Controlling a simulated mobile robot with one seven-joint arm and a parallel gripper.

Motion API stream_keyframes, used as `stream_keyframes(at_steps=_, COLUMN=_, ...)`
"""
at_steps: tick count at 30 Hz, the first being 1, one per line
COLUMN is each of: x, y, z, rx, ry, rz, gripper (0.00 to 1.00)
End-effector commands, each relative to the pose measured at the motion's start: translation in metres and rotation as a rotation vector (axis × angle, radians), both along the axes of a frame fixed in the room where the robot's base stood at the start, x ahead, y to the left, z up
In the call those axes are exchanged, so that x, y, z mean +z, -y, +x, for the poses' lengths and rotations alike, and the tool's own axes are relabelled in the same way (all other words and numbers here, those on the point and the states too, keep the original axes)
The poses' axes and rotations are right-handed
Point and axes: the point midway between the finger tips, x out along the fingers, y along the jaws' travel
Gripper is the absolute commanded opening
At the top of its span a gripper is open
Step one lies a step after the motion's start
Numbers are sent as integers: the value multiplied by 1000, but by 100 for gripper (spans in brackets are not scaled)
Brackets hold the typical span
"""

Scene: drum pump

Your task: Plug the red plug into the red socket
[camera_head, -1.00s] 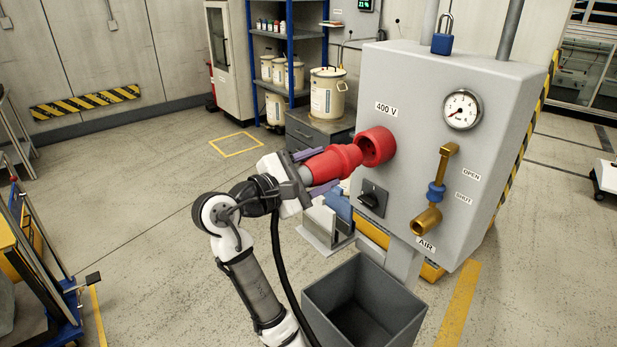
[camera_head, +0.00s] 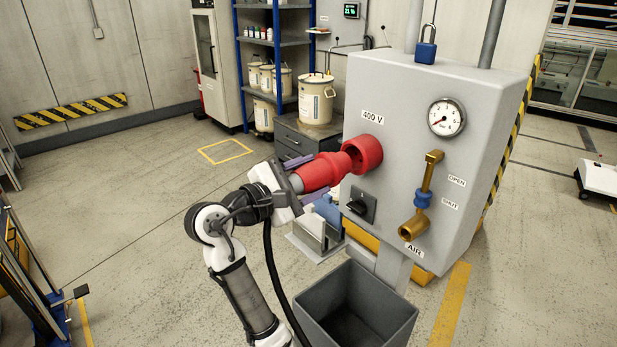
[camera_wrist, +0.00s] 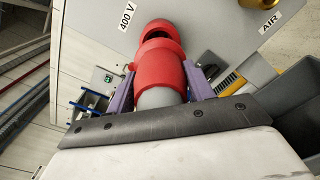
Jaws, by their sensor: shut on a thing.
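The red socket (camera_head: 364,152) sits on the front of the grey panel box, beside the "400 V" label. The plug's front end is at the socket's mouth and overlaps it in the head view. I cannot tell how deep it sits. In the wrist view the plug (camera_wrist: 157,65) lies between the purple fingers, and the socket (camera_wrist: 158,30) shows just beyond it with a dark opening at its upper part. The plug's front rim hides the lower part of the socket.
The panel box (camera_head: 400,130) carries a gauge (camera_head: 446,117), a brass air valve (camera_head: 424,195) and a black switch (camera_head: 361,204) just below the socket. A grey open bin (camera_head: 352,310) stands on the floor below. A black cable hangs by my arm.

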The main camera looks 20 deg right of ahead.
Motion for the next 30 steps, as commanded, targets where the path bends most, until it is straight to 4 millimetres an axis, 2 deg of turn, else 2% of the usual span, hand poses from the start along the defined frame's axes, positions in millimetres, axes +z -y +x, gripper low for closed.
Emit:
stream_keyframes(at_steps=11, x=3, y=8, z=1, rx=-1, ry=0, rz=0, gripper=25)
stream_keyframes(at_steps=30, x=4, y=8, z=1, rx=1, ry=1, rz=-2, gripper=25)
